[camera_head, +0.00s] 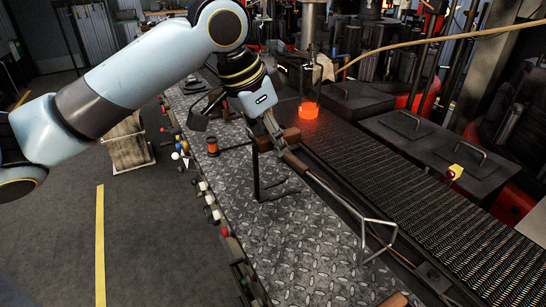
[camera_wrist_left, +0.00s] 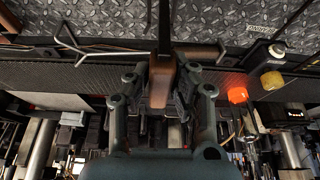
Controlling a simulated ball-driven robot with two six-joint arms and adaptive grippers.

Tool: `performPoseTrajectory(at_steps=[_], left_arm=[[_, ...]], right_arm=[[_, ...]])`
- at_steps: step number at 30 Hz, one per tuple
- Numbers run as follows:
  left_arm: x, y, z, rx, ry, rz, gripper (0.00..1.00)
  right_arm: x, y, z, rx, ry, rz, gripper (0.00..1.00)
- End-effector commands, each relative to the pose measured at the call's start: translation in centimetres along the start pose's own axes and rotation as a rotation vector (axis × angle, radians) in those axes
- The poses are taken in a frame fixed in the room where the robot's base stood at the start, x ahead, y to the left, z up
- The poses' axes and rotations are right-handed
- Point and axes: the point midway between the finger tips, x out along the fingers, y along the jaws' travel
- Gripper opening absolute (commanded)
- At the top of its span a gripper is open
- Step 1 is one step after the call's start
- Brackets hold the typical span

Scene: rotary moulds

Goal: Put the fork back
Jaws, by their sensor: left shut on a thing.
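The fork (camera_head: 333,190) is a long thin metal rod with a pronged end at the right and a brown handle by my gripper. In the left wrist view, the fork's pronged end (camera_wrist_left: 72,43) shows at the upper left. My right gripper is out of view.
A glowing orange piece (camera_head: 311,114) stands beyond the gripper near a dark mesh conveyor (camera_head: 400,190). An orange-and-black spool (camera_head: 212,146) is on the diamond plate (camera_head: 310,255). Knobs and levers line its left edge. The plate's front part looks mostly clear.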

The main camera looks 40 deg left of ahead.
Motion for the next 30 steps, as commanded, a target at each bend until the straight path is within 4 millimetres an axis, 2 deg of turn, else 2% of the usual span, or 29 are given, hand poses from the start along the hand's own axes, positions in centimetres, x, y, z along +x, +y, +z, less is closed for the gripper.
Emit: performPoseTrajectory(at_steps=[2, 5, 13, 23, 24, 28, 30], left_arm=[[0.4, -0.6, -0.1, 0.0, 0.001, -0.001, 0.0], [0.9, -0.8, -0.1, 0.0, 0.001, 0.0, 0.0], [4.2, -0.7, 1.4, -0.001, -0.001, 0.001, 0.0], [4.5, -0.8, 1.4, 0.001, 0.001, -0.001, 0.0], [4.5, -0.8, 1.4, 0.001, 0.001, -0.001, 0.25], [4.5, -0.8, 1.4, 0.001, 0.0, -0.001, 0.42], [4.5, -0.8, 1.4, 0.001, 0.0, -0.001, 0.44]], right_arm=[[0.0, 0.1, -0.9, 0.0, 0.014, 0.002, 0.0], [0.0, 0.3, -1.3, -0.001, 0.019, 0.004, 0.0], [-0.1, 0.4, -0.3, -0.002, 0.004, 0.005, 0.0], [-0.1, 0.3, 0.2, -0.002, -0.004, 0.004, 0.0], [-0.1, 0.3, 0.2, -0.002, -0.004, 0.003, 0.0], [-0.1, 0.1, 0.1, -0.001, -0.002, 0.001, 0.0], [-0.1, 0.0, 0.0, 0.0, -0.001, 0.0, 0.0]])
